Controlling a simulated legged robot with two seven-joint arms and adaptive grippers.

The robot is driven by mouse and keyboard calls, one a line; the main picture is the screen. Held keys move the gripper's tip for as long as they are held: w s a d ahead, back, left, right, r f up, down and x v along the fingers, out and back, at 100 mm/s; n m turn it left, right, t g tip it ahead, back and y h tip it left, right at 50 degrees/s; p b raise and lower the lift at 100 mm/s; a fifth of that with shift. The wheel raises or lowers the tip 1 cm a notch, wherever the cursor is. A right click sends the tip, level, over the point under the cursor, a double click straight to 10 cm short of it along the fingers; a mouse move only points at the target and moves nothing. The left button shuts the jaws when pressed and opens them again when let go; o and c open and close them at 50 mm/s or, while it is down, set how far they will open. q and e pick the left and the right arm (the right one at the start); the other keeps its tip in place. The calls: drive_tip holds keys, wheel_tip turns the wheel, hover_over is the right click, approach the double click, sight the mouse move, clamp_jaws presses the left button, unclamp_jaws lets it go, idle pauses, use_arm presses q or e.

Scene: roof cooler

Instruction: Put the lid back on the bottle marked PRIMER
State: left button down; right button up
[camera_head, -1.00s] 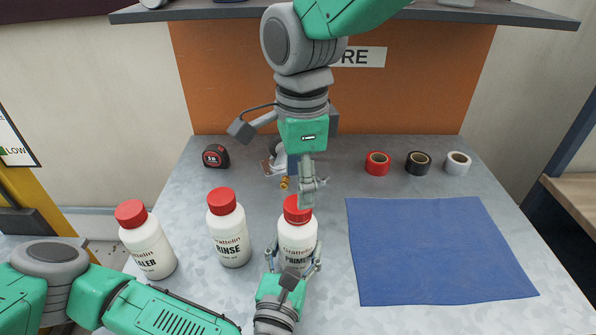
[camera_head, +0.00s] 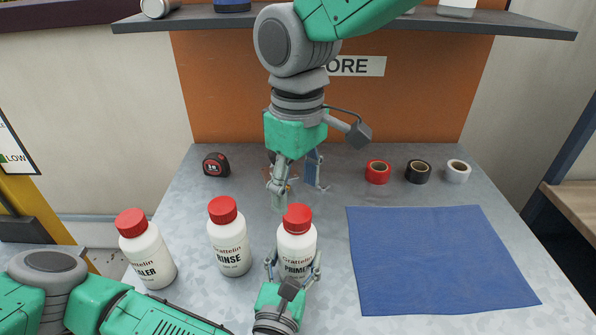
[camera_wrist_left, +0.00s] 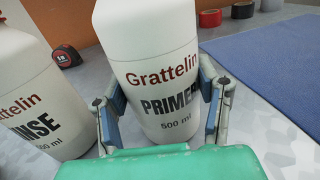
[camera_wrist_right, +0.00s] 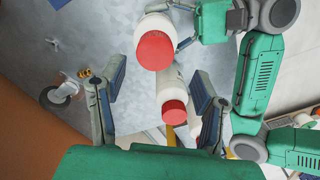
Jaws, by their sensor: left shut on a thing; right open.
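The white bottle marked PRIMER (camera_head: 297,247) stands upright on the grey bench, and its label shows in the left wrist view (camera_wrist_left: 150,75). A red lid (camera_head: 298,217) sits on its top; I cannot tell how tightly. The lid shows also in the right wrist view (camera_wrist_right: 155,50). My left gripper (camera_head: 292,265) is shut on the bottle's body, one finger on each side. My right gripper (camera_head: 279,203) is open and empty, pointing down just behind and left of the lid, apart from it. In its own view the fingers (camera_wrist_right: 158,85) are spread.
Bottles marked RINSE (camera_head: 228,247) and, partly hidden, "...ALER" (camera_head: 147,260) stand left, both with red lids. A tape measure (camera_head: 216,165) and red (camera_head: 377,172), black (camera_head: 418,171) and white (camera_head: 457,171) tape rolls lie behind. A blue mat (camera_head: 440,260) lies right. A shelf (camera_head: 480,22) overhangs the back.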

sight(297, 212)
drive_tip(key=n, duration=0.7)
drive_tip(key=shift+a+r, duration=0.1)
drive_tip(key=shift+r, duration=0.1)
drive_tip(key=n, duration=0.4)
drive_tip(key=shift+r+n, duration=0.15)
drive_tip(key=shift+n, duration=0.15)
drive_tip(key=n, duration=0.4)
drive_tip(key=shift+w+r+n, duration=0.1)
drive_tip(key=shift+r+n, duration=0.05)
drive_tip(key=shift+n, duration=0.15)
drive_tip(key=n, duration=0.6)
drive_tip(key=shift+r+n, duration=0.2)
drive_tip(key=shift+n, duration=0.1)
drive_tip(key=n, duration=0.7)
drive_tip(key=shift+w+r, duration=0.2)
drive_tip(key=shift+r, duration=0.1)
drive_tip(key=shift+f, duration=4.05)
